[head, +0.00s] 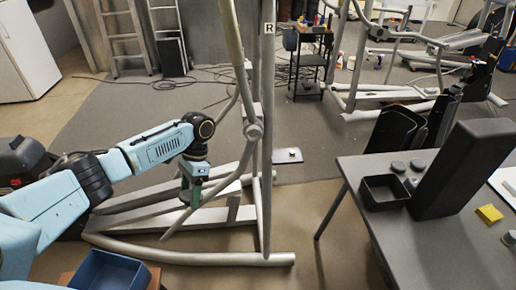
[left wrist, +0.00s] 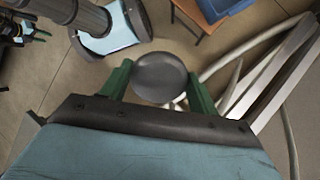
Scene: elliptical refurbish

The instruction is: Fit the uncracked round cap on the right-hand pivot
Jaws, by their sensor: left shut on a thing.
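My left gripper (head: 190,197) is in front of the elliptical's frame, low and left of the upright post marked R (head: 267,60). In the left wrist view its green fingers (left wrist: 160,88) are shut on a dark grey round cap (left wrist: 160,76). The cap's visible face looks smooth, with no crack that I can make out. A round grey pivot (head: 255,131) sits on the elliptical beside the R post, up and right of the gripper and apart from it. Small dark round caps (head: 398,167) lie on the table at right. My right gripper is not in view.
The grey table (head: 440,250) holds a black open tray (head: 384,205), a tall black block (head: 465,170) and a yellow sponge (head: 490,213). A blue bin (head: 108,270) stands at lower left. The elliptical's rails (head: 190,240) spread low across the floor.

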